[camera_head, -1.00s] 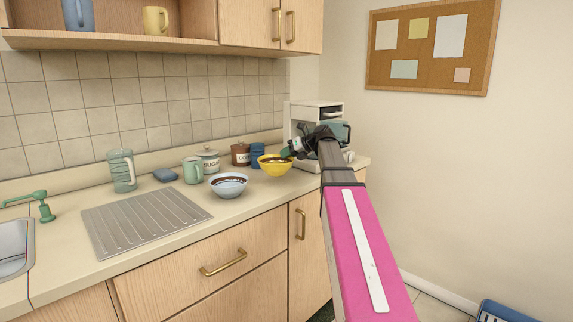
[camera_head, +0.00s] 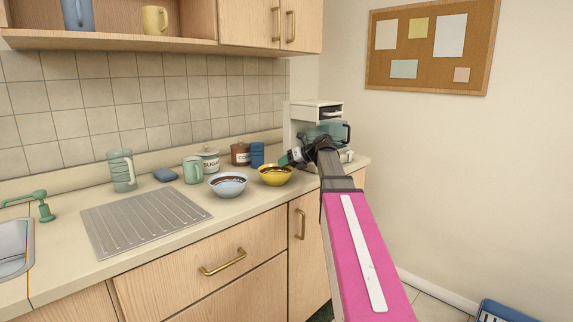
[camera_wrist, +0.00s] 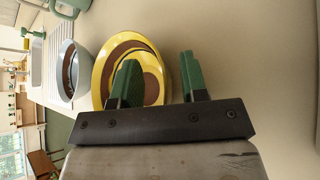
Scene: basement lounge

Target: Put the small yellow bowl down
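The small yellow bowl (camera_head: 275,178) stands upright on the counter, with brown rings inside. It also shows in the wrist view (camera_wrist: 106,66), where one green finger lies over its inside and the other is outside its rim. My gripper (camera_wrist: 160,78) is open around the near rim, with a gap between the rim and the outer finger. In the head view my gripper (camera_head: 288,158) is at the bowl's right edge. The bowl's lower part is hidden in the wrist view.
A light blue bowl (camera_head: 228,187) stands just left of the yellow bowl. Behind are a green mug (camera_head: 193,171), a sugar pot (camera_head: 210,160), a brown canister (camera_head: 241,154) and a blue canister (camera_head: 257,155). A coffee machine (camera_head: 302,116) is behind my arm.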

